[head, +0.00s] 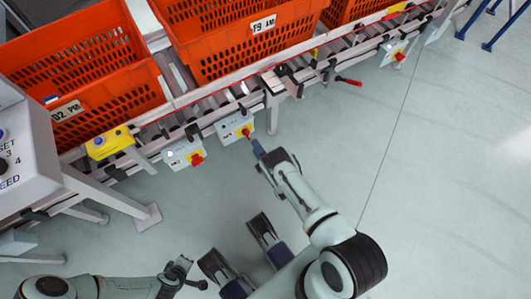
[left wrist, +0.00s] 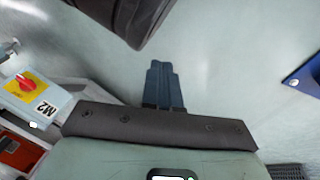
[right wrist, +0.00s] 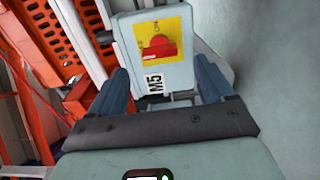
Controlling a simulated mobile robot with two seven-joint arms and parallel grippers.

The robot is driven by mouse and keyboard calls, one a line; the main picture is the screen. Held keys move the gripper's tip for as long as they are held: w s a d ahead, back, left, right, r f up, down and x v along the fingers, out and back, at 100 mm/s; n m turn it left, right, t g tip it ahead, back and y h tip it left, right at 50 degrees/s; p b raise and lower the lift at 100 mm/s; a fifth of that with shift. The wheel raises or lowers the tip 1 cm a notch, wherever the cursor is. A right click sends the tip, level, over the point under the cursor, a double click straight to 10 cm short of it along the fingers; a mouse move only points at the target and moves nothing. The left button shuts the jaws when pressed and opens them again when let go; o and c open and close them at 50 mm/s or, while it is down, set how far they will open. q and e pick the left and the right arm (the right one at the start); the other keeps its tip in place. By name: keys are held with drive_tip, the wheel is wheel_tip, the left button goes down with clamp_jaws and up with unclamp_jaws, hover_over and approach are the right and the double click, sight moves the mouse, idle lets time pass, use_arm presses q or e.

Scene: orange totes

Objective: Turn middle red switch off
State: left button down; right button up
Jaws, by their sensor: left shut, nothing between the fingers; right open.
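Red rotary switches on grey boxes with yellow plates hang along the conveyor's front rail. In the head view, the middle red switch (head: 246,132) sits between a left one (head: 197,159) and a farther right one (head: 399,56). My right gripper (head: 258,147) is right at the middle box. In the right wrist view, my open right gripper (right wrist: 160,78) has its fingers either side of a box labelled M5, its red knob (right wrist: 158,48) ahead. Contact cannot be told. My left gripper (left wrist: 161,68) is shut and empty, low at the left, with a box labelled M2 (left wrist: 25,88) beside it.
Orange totes (head: 235,45) stand on the roller conveyor behind the switches. A yellow box with a blue button (head: 108,142) is left of the switches. A red-tipped lever (head: 348,81) juts out on the right. A grey control panel (head: 22,150) fills the left edge.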

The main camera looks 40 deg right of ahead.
use_arm(q)
drive_tip(key=shift+s+d+r+p, duration=0.35)
drive_tip(key=shift+r+p, duration=0.05)
drive_tip(key=shift+r, duration=0.25)
drive_tip(key=shift+s+d+r+p, duration=0.3)
drive_tip(key=shift+d+r+p, duration=0.1)
drive_tip(key=shift+r, duration=0.2)
use_arm(e)
drive_tip(key=s, duration=0.7)
drive_tip(key=shift+s+a, duration=0.25)
drive_tip(key=shift+a, duration=0.2)
